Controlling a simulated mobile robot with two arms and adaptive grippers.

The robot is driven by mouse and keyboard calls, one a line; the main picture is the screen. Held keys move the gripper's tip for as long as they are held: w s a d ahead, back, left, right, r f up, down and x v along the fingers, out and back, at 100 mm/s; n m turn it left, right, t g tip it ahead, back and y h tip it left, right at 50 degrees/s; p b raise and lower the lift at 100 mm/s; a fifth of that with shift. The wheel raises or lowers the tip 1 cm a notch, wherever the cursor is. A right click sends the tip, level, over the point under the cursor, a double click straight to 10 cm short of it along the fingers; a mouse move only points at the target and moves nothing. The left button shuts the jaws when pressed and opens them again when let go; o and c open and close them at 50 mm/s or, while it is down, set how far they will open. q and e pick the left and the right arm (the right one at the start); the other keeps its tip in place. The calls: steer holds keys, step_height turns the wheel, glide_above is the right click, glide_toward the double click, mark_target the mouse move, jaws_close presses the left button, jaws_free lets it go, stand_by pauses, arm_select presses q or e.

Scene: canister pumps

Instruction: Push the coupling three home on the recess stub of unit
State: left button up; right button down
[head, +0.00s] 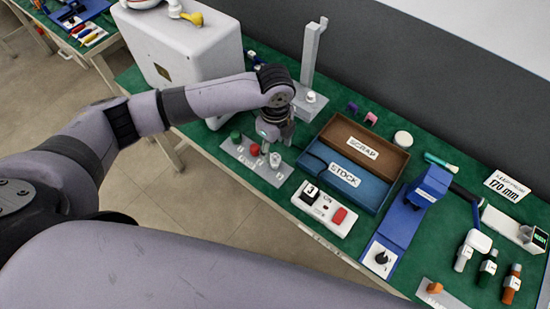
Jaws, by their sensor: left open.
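A light plate (240,152) on the green bench bears a green piece (235,136), a red piece (255,150) and a pale grey piece (275,160), with small marks in front of them too small to read. I cannot tell which is coupling three. My left gripper (272,136) is open and points down over the plate, just behind the red and grey pieces; the picture does not show whether it touches either. The large white canister unit (180,62) stands at the back left. I cannot make out its recess stub. My right gripper is not in view.
A grey post (310,55) stands behind my left gripper. Right of the plate are a white switch box (325,208), the brown SCRAP tray (385,143), the blue STOCK tray (318,158) and a blue fixture (400,225). Several coloured fittings (488,268) stand at far right.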

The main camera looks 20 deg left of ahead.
mark_target(275, 155)
arm_select(q)
steer(key=shift+s+f+p, duration=0.15)
steer(key=shift+f+p, duration=0.1)
steer(key=shift+f, duration=0.95)
steer(key=shift+s+f+p, duration=0.1)
steer(key=shift+f+p, duration=0.15)
steer(key=shift+f, duration=0.9)
steer(key=shift+c, duration=0.4)
jaws_close()
